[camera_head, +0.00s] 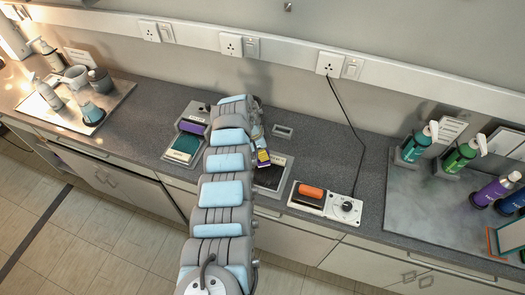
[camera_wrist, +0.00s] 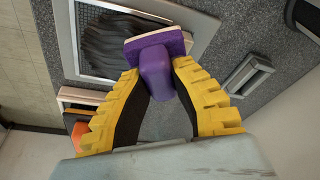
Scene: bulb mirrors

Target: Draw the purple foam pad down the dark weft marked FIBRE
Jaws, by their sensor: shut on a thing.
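The purple foam pad (camera_wrist: 155,62) has a purple grip and a pale edge along its far side. My gripper (camera_wrist: 157,78), with yellow ribbed fingers, is shut on the pad's grip. In the head view the gripper (camera_head: 262,158) is at the far end of my arm, with a bit of purple showing. The dark weft (camera_wrist: 112,45) is a patch of black strands in a pale-framed panel; it also shows in the head view (camera_head: 269,178), partly behind my arm. The pad overlaps the panel's edge in the wrist view; I cannot tell whether it touches. No FIBRE lettering is readable.
A teal panel (camera_head: 186,146) lies left of my arm. A white unit (camera_head: 328,203) with an orange block (camera_head: 312,191) and a dial is to the right. A small counter fitting (camera_head: 283,131) sits behind. Bottles (camera_head: 460,156) stand far right; a tray (camera_head: 113,97) is far left.

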